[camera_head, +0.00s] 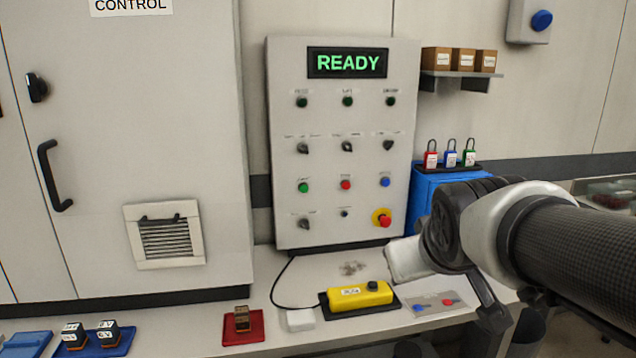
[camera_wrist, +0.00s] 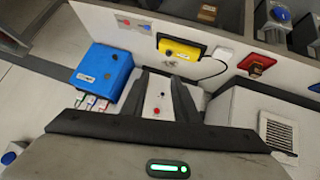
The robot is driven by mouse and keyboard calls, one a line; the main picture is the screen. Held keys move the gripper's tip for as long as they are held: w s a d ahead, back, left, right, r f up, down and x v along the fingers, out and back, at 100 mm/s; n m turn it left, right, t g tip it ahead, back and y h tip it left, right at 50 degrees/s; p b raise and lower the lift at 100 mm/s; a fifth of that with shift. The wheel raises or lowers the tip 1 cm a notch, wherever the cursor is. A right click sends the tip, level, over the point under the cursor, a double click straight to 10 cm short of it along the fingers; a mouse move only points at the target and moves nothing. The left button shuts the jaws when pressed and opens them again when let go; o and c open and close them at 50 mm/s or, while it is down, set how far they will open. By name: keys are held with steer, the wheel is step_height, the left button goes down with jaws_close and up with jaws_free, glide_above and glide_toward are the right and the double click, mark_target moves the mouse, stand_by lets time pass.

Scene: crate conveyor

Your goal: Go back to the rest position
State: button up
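My gripper (camera_wrist: 161,78) shows in the wrist view with its two dark fingers apart. The fingertips are hard to make out there. The control panel (camera_head: 285,130) stands behind the bench, and its display (camera_head: 347,63) reads READY in green.
A yellow control box (camera_head: 360,295) lies on the bench, its cable running left. The button plate (camera_head: 425,306) is beside it. A red tray (camera_head: 257,328) and a blue tray (camera_head: 122,346) hold small blocks. Padlocks (camera_head: 450,158) stand on the blue box. A grey cabinet (camera_head: 110,90) stands left.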

steer(key=s+a+f+m+g+y+p, duration=0.1)
steer(key=s+f+g, duration=0.1)
steer(key=s, duration=0.5)
steer(key=s+a+f+m+g+p, duration=0.1)
steer(key=s+f+g, duration=0.1)
steer(key=s, duration=0.5)
step_height(320, 180, up, 27)
steer(key=p, duration=2.6)
steer(key=shift+w, duration=0.2)
